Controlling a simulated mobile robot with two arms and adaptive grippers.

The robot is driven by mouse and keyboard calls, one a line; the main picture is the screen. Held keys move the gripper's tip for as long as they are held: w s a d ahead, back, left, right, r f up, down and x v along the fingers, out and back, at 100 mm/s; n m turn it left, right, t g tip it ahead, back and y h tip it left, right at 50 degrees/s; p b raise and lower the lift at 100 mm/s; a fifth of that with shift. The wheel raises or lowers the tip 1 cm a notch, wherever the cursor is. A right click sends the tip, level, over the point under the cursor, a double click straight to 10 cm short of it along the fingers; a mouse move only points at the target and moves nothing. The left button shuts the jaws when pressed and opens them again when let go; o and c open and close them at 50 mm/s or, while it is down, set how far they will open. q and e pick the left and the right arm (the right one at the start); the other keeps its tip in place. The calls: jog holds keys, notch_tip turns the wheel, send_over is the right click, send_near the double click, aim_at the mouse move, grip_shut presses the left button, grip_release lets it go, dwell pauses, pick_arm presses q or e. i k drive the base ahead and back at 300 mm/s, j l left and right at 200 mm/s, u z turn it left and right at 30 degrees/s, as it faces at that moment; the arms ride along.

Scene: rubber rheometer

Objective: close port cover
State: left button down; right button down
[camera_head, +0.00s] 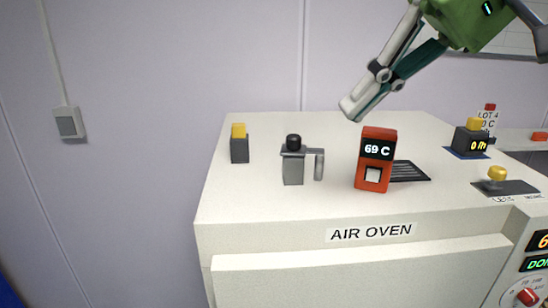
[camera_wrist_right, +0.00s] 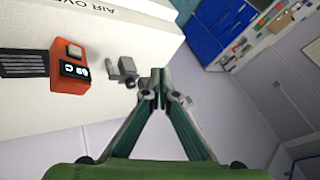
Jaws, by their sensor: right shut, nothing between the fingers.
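The white air oven (camera_head: 270,235) fills the middle of the head view. On its top stands a grey metal fitting (camera_head: 292,170) with a black knob and a flat arm bent down on its right side; it looks like the port and its cover, but I cannot tell how the cover sits. The fitting also shows in the right wrist view (camera_wrist_right: 126,68), left of my fingertips. My right gripper (camera_head: 352,108) is shut and empty, in the air above the oven, up and right of the fitting. It also shows in the right wrist view (camera_wrist_right: 159,82). My left gripper is out of view.
A red 69 C display (camera_head: 376,150) stands right of the fitting, beside a black slotted vent (camera_head: 410,171). A dark block with a yellow top (camera_head: 239,148) is at left. Another yellow-topped block (camera_head: 472,140) and a yellow knob (camera_head: 497,173) are at right.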

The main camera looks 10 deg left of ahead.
aim_at(293, 146)
jog(key=k, duration=1.45)
